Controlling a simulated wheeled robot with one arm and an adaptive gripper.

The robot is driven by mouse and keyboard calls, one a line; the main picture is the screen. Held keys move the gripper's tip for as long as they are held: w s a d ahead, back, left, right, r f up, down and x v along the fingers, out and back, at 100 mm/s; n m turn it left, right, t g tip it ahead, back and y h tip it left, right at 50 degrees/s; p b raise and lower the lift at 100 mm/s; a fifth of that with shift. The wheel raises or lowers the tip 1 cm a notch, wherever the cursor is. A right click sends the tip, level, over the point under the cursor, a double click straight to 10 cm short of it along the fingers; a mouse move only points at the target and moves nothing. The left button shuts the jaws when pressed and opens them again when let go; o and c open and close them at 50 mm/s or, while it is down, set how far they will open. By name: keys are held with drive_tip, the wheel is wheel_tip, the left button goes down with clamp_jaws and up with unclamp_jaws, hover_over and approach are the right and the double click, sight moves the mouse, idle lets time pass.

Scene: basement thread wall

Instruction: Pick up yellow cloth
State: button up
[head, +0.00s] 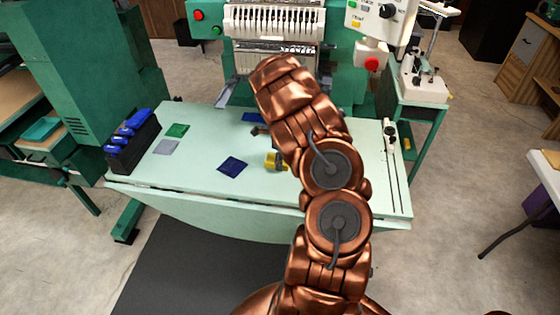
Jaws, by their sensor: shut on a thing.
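The yellow cloth (273,161) is bunched up at the middle of the pale green table, just left of my arm. My gripper (280,155) is mostly hidden behind my copper arm; only small parts show at its left edge. It is shut on the yellow cloth. I cannot tell whether the cloth is clear of the table top.
The pale table (205,190) also holds a dark blue cloth (232,167), a green cloth (177,130), a grey cloth (166,147) and a black rack (130,150) with blue items. An embroidery machine (275,22) stands behind. The table's front left is clear.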

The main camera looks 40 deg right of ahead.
drive_tip(key=c, duration=0.4)
drive_tip(key=shift+r+b, duration=0.45)
drive_tip(key=shift+r, duration=0.15)
wheel_tip(320, 180, up, 2)
drive_tip(key=shift+w+a+r+b, duration=0.15)
drive_tip(key=shift+b, duration=0.5)
drive_tip(key=w+a+b, duration=0.1)
drive_tip(key=w+a, duration=0.1)
drive_tip(key=a, duration=0.3)
drive_tip(key=w+a+r+b, duration=0.1)
drive_tip(key=a, duration=0.3)
drive_tip(key=w+a+b, duration=0.1)
drive_tip(key=w+a, duration=0.1)
drive_tip(key=a, duration=0.3)
drive_tip(key=shift+w+a+r, duration=0.25)
drive_tip(key=shift+w+a, duration=0.05)
drive_tip(key=shift+w, duration=0.05)
